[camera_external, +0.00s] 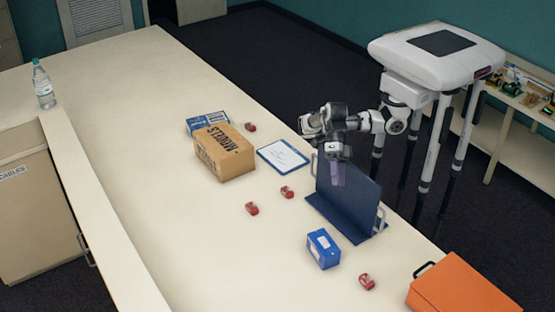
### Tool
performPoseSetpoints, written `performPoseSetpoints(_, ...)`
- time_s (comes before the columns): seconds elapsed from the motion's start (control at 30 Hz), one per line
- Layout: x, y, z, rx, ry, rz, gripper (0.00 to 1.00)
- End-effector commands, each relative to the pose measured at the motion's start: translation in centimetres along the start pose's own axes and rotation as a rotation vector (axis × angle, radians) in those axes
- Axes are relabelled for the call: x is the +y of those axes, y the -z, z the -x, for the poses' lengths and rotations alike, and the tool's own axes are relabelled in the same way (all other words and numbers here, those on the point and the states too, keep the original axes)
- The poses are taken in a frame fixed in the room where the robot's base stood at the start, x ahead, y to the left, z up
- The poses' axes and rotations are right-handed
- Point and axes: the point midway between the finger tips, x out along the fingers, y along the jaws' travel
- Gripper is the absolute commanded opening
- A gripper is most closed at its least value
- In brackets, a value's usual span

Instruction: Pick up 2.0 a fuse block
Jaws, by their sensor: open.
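Several small red blocks lie on the long cream table and may be the fuse blocks; their markings are too small to read. One red block (250,127) is beside the cardboard box. A second red block (287,192) and a third red block (252,208) lie in the middle of the table. Another red block (367,282) lies near the front, right of the blue box. My gripper (338,183) is open, pointing down beside the dark blue upright panel, to the right of the middle red blocks. Nothing shows between its fingers.
The dark blue panel (352,205) with white handles stands upright by the table's right edge. A cardboard box (222,158), a clipboard (283,157), a blue box (323,250) and an orange case (462,287) are around. A bottle (43,88) stands far left. The left-middle tabletop is clear.

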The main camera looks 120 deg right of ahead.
Motion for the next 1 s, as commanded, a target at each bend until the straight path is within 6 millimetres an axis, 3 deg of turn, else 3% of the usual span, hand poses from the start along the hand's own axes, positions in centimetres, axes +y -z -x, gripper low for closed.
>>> performPoseSetpoints(0.23, -5.1, -11.8, 2.1, -0.278, 0.279, -0.228, 0.53)
performPoseSetpoints(0.43, -10.4, -20.0, 6.4, -0.469, 0.490, -0.446, 0.53)
performPoseSetpoints(0.53, -12.2, -22.1, 8.1, -0.519, 0.555, -0.517, 0.53)
performPoseSetpoints(0.63, -13.2, -22.9, 8.3, -0.537, 0.580, -0.543, 0.53)
performPoseSetpoints(1.0, -17.4, -25.0, 3.6, -0.537, 0.580, -0.542, 0.53)
